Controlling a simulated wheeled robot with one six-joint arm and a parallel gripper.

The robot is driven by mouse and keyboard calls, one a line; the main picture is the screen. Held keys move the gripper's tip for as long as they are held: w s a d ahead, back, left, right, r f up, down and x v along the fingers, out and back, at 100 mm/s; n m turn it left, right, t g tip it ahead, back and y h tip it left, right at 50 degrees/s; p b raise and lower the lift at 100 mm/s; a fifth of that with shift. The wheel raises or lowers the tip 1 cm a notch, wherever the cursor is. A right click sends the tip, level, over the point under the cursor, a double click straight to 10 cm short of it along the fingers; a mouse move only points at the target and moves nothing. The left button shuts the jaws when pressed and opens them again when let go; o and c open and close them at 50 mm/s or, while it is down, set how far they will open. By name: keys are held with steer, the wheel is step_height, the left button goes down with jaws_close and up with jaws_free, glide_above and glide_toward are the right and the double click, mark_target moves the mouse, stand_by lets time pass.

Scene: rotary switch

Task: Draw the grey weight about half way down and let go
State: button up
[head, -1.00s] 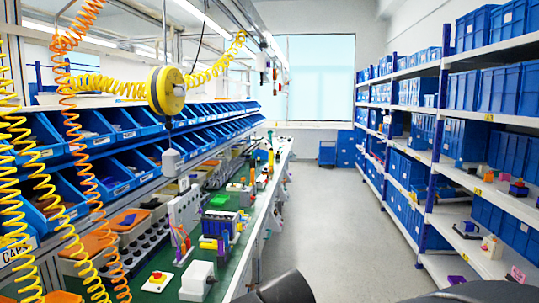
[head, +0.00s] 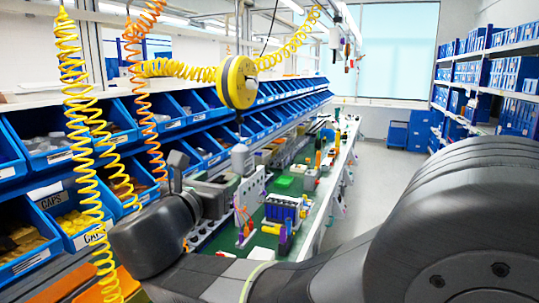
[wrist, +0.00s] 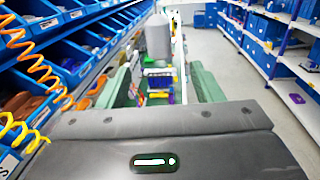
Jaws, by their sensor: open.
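The grey weight (head: 240,159) is a rounded grey cylinder hanging upright on a thin cord below the yellow reel (head: 237,82). It also shows in the wrist view (wrist: 158,38), top centre, in line with the gap between my fingers. My gripper (head: 222,190) reaches in from the left of the weight, at about its height or slightly lower in the picture. In the wrist view my gripper (wrist: 162,85) is open, with a greenish finger on each side and nothing held. I cannot tell how far the weight is from the fingertips.
Coiled yellow hoses (head: 82,140) and an orange hose (head: 140,90) hang at the left, near my wrist. Blue bins (head: 68,225) line the left side. The green bench (head: 262,240) below carries several fixtures. The aisle floor (head: 385,165) is clear.

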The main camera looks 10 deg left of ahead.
mark_target(237, 162)
steer(key=w+p, duration=0.2)
steer(key=w, duration=1.1)
steer(key=shift+w+d+r, duration=0.1)
steer(key=shift+w+d, duration=0.05)
steer(key=shift+w, duration=0.15)
steer(key=shift+c, duration=0.2)
jaws_close()
step_height(237, 162, down, 6)
steer(key=b, duration=0.6)
steer(key=shift+o, duration=0.2)
jaws_free()
steer(key=shift+s, duration=0.15)
